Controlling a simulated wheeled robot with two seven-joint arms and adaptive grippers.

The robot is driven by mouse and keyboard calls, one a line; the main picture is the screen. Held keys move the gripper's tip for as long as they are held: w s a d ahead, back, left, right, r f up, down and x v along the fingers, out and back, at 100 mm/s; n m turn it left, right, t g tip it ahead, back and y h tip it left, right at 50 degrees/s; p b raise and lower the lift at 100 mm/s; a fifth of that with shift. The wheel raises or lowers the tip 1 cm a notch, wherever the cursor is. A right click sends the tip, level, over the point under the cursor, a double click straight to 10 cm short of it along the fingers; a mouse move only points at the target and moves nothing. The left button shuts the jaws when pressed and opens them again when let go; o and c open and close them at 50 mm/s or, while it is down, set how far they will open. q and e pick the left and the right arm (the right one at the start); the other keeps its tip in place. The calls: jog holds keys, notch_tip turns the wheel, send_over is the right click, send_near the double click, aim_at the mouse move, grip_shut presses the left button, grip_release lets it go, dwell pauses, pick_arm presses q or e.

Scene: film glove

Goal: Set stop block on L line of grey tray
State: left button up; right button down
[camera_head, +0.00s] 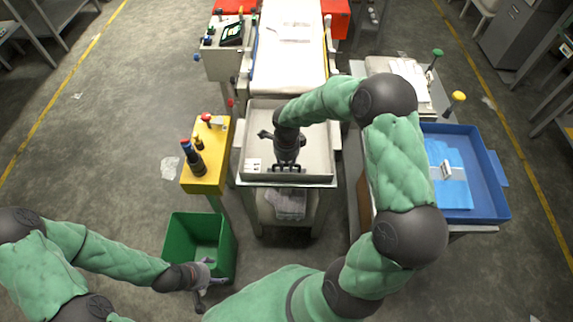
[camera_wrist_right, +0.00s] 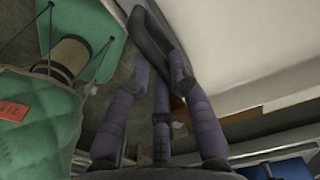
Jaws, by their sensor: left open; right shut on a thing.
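The grey tray (camera_head: 318,112) lies on a stand in the middle of the head view, in front of the white conveyor. A small white label with dark marks (camera_head: 253,165) is at its front left corner; I cannot read an L line there. My right gripper (camera_head: 287,167) is over the front part of the tray, pointing down. It is shut on a dark piece, probably the stop block, which shows between the fingers in the right wrist view (camera_wrist_right: 152,38). Its contact with the tray cannot be told. My left gripper (camera_head: 208,283) is open and empty beside the green bin.
The green bin (camera_head: 170,245) stands on the floor at front left. A yellow control post (camera_head: 218,152) with buttons is left of the tray. A blue tray (camera_head: 480,150) holding light blue film is at right. The white conveyor (camera_head: 290,65) runs behind the grey tray.

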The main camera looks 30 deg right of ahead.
jog(key=shift+w, duration=0.1)
jog(key=c, duration=1.1)
grip_release()
jog(key=shift+r, duration=0.1)
jog(key=shift+r, duration=0.25)
notch_tip(320, 180, up, 11)
jog(key=p, duration=0.4)
jog(key=s+a+f+n+y, duration=0.3)
jog(key=s+a+f+n, duration=0.2)
jog(key=a+f+n, duration=0.8)
jog(key=shift+s+a+f+n+y, duration=0.15)
jog(key=shift+s+a+f+n, duration=0.7)
jog(key=shift+s+f+n, duration=1)
jog(key=shift+s+a+f+n+y, duration=0.2)
jog(key=shift+s+a+f+n, duration=0.9)
jog(key=shift+s, duration=1.1)
jog(key=shift+s+a+f+n+y, duration=0.15)
jog(key=shift+s+a+f+n, duration=0.45)
jog(key=shift+s+f+n, duration=1.25)
jog(key=shift+s+f+m, duration=0.2)
jog(key=shift+f+m, duration=0.05)
jog(key=shift+m, duration=0.05)
